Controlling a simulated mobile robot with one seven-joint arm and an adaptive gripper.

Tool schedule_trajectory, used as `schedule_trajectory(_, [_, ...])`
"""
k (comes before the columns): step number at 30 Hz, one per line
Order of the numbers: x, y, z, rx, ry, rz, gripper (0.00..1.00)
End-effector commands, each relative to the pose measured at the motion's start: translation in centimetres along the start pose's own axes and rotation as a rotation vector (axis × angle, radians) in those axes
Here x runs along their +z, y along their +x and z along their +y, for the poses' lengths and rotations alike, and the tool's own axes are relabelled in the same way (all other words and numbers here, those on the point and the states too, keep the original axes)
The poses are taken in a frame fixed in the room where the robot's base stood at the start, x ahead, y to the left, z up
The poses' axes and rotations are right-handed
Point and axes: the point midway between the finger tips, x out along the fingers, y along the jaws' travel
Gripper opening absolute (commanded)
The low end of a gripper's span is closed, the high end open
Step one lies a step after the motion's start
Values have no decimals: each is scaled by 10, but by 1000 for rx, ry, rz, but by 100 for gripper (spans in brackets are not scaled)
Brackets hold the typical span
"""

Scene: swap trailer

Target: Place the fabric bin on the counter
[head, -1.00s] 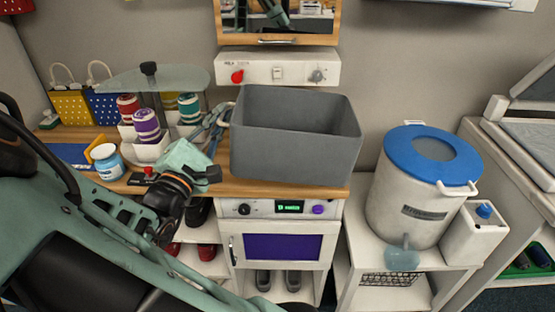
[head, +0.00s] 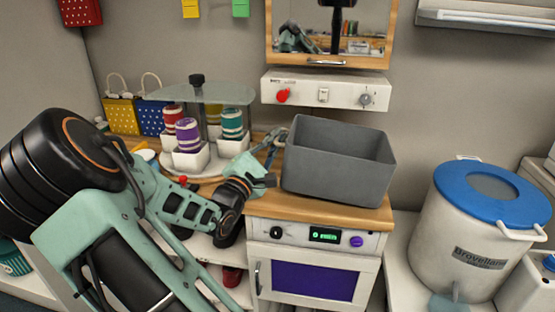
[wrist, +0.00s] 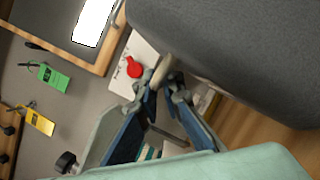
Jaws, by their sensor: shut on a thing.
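The grey fabric bin (head: 335,168) is open-topped, upright and empty as far as I see. It is over the right part of the wooden counter (head: 300,207), its lower front edge close to the counter's front edge. I cannot tell whether its base fully touches the wood. My gripper (head: 275,148) is at the bin's left side, partly hidden behind my own wrist. In the wrist view, my gripper (wrist: 168,92) is shut on a beige handle at the side of the bin (wrist: 230,50).
A tiered stand (head: 190,165) with several striped spools is left of my gripper. A control panel (head: 325,91) and mirror are on the wall behind. A blue-lidded white drum (head: 470,245) stands to the right on a lower surface. An oven-like unit (head: 315,265) is below the counter.

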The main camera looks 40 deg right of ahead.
Motion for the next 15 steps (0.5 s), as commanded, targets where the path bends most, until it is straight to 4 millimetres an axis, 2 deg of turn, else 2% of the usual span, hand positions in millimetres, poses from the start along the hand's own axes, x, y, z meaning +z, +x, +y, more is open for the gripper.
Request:
schedule_trajectory(7, [-15,8,-14,2,-2,0,0])
schedule_trajectory(12, [-30,0,-34,-1,0,1,0])
schedule_trajectory(15, [-30,0,-35,0,2,1,0])
